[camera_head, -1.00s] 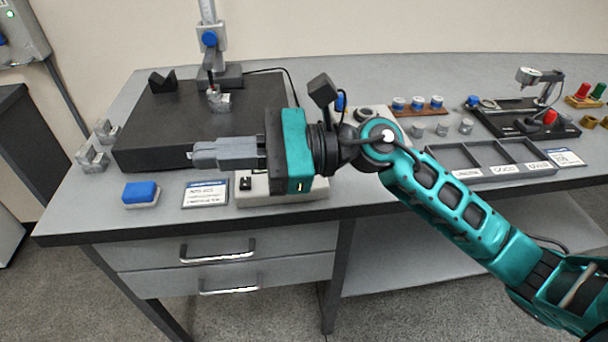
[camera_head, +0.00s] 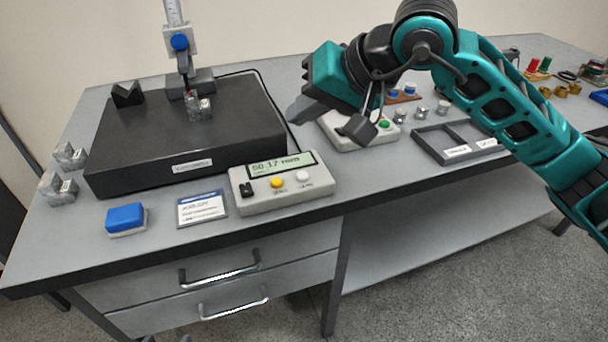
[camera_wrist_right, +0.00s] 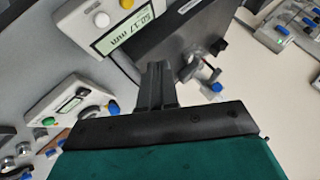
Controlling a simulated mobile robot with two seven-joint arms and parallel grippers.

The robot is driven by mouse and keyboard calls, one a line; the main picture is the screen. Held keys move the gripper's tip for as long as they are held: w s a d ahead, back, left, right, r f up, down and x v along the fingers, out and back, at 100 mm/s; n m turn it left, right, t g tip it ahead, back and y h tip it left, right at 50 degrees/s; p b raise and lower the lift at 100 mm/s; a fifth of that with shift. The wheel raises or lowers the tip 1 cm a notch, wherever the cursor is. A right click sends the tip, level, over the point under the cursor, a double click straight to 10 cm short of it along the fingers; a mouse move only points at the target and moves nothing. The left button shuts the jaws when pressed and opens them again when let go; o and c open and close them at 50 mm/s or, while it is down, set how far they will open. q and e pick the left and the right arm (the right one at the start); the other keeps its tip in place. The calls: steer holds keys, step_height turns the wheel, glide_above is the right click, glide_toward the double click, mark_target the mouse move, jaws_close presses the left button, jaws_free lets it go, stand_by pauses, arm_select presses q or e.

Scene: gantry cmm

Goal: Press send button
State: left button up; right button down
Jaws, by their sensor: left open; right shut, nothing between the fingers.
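A light grey display box (camera_head: 243,199) stands at the table's front, its screen reading about 50.17 mm. It has a yellow button (camera_head: 277,182) and a white button (camera_head: 302,176); their labels are too small to read surely. A second box (camera_head: 345,138) with a green button (camera_head: 384,124) is partly hidden behind my right arm. My right gripper (camera_head: 298,112) is shut and empty, behind the display box and apart from its buttons; its fingers show in the wrist view (camera_wrist_right: 156,72). My left gripper is out of view.
A dark granite block (camera_head: 130,165) carrying a small metal part (camera_head: 198,107) stands left of the display box. A blue-topped block (camera_head: 126,218) and a label card (camera_head: 202,208) lie in front of it. A grey divided tray (camera_head: 432,150) is at right.

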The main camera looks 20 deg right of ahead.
steer(key=shift+w+d+r, duration=0.15)
steer(key=shift+d, duration=0.25)
steer(key=b, duration=0.4)
glide_above(308, 178)
step_height(308, 178, down, 7)
steer(key=shift+f, duration=0.15)
steer(key=shift+f+b, duration=0.6)
steer(key=shift+b, duration=0.2)
steer(key=shift+f, duration=0.2)
